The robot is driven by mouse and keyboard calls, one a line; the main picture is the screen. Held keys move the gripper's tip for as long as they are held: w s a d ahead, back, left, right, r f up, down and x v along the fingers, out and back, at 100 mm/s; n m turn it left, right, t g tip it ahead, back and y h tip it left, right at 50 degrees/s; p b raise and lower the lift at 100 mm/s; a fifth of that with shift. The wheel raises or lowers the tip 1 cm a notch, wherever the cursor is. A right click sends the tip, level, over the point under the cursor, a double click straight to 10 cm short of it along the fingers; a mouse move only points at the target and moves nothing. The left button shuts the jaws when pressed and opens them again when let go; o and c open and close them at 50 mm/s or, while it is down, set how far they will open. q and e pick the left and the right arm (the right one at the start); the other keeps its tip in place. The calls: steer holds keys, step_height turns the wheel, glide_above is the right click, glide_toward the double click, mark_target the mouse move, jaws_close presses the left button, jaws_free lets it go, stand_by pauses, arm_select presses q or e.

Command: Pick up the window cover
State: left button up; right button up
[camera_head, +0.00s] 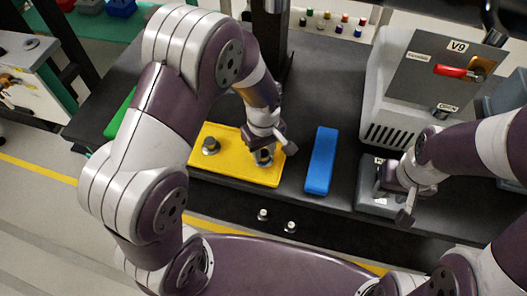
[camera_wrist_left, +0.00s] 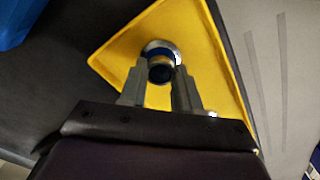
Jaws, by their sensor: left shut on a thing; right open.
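The yellow tray (camera_head: 235,172) lies on the dark bench, and it fills the middle of the left wrist view (camera_wrist_left: 205,40). My left gripper (camera_head: 265,154) points down at its right part. In the left wrist view, the fingers (camera_wrist_left: 160,88) are shut on a round silver piece with a blue band and dark centre (camera_wrist_left: 160,52), apparently the window cover. It is at or just above the tray; I cannot tell whether it touches. A similar round metal piece (camera_head: 210,146) stands on the tray's left part. My right gripper (camera_head: 392,190) is open at a grey block.
A blue bar-shaped tray (camera_head: 321,161) lies right of the yellow tray. The labelled grey block (camera_head: 371,199) sits by the bench's front edge. A grey V9 unit with a red handle (camera_head: 452,71) stands behind it. Small coloured bottles (camera_head: 335,22) stand at the back.

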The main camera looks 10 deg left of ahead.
mark_target(263, 152)
arm_select(q)
step_height(263, 152, up, 4)
steer(key=shift+w+r+p, duration=0.1)
steer(key=shift+p, duration=0.3)
steer(key=s+d+r+p, duration=0.1)
steer(key=s+d+r, duration=0.5)
steer(key=s, duration=0.3)
steer(key=shift+d+r, duration=0.3)
steer(key=shift+d, duration=0.55)
